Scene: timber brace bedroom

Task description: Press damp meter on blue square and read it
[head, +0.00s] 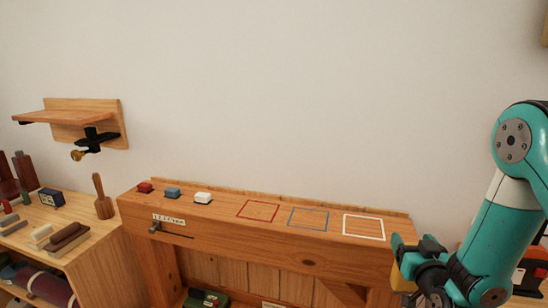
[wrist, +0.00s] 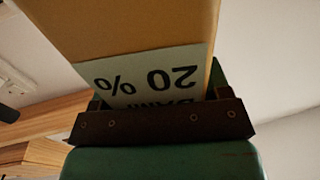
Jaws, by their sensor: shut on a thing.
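The damp meter is a yellow-orange block (head: 401,277), held in my gripper (head: 418,262) at the lower right of the head view. In the wrist view the meter (wrist: 130,25) fills the top middle. Its pale display shows upside down and reads "20 %", with a partly covered word below that looks like "DAMP". My gripper is shut on the meter. The blue square (head: 309,219) is an outline on the wooden bench top, between a red square (head: 258,211) and a white square (head: 363,227). The meter is right of the blue square and apart from it.
A side table (head: 75,218) at left holds a mallet (head: 103,198) and several tools. A wall shelf (head: 70,118) with a clamp hangs above. The squares are bare.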

